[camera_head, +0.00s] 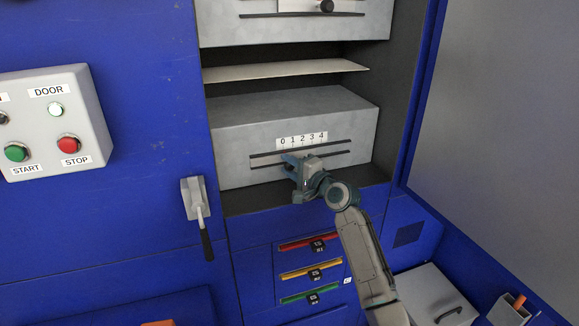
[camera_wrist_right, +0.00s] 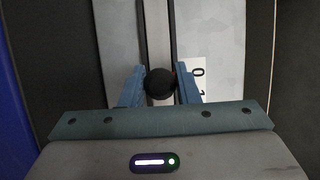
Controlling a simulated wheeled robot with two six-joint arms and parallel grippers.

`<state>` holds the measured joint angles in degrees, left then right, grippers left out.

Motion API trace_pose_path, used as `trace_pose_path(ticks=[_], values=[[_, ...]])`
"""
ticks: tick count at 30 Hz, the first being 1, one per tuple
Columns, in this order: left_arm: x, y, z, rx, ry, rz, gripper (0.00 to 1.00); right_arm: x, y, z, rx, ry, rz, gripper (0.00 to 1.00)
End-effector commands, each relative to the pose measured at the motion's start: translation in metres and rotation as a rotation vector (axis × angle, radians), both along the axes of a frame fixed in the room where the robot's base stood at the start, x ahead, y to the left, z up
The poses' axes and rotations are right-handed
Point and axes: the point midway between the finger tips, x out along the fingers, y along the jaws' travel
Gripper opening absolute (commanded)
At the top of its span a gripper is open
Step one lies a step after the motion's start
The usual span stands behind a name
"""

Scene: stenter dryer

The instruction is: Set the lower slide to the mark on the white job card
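The lower slide is a dark slot (camera_head: 330,153) across a grey block, under a white scale (camera_head: 302,140) reading 0 to 4. My right gripper (camera_head: 296,180) is at the slot's left part, near the low end of the scale, and hides the slide's knob in the head view. In the right wrist view the round black knob (camera_wrist_right: 160,82) sits between the two blue fingers (camera_wrist_right: 161,85), very close to both. I cannot tell whether they press on it. The scale's 0 shows beside the right finger. I cannot make out a white job card. My left gripper is out of view.
An upper slide with a black knob (camera_head: 326,6) is above a thin shelf (camera_head: 285,70). A door lever (camera_head: 199,215) and a START/STOP panel (camera_head: 55,120) are at left. Red, yellow and green labelled strips (camera_head: 309,270) are below. The recess's side walls flank the grey block.

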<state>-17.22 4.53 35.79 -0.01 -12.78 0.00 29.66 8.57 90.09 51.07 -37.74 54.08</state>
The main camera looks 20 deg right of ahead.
Motion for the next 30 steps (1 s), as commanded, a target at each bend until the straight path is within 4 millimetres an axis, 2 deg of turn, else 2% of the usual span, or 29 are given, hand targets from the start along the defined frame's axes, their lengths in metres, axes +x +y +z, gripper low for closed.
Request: trace_pose_path(ticks=[1,2,7,15,18,28,29,30], values=[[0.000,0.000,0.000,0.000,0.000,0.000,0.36,0.000,0.000,-0.001,0.000,0.001,0.000,0.05],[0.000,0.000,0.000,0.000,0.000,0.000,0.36,0.000,0.000,-0.001,0.000,0.001,0.000,0.00],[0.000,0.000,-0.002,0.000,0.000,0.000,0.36,0.000,-0.004,-0.002,-0.002,0.001,-0.001,0.00],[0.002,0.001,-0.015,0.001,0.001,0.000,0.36,0.002,-0.050,-0.003,-0.005,0.000,-0.002,0.00],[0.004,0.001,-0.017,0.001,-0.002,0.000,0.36,0.002,-0.059,-0.002,-0.003,0.000,-0.001,0.00],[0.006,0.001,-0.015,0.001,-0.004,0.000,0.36,0.002,-0.060,-0.001,-0.001,0.002,0.000,0.00],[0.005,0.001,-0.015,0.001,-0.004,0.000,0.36,0.002,-0.060,-0.001,-0.001,0.002,0.000,0.34],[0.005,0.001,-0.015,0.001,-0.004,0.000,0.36,0.002,-0.060,-0.001,-0.001,0.002,0.000,0.42]])
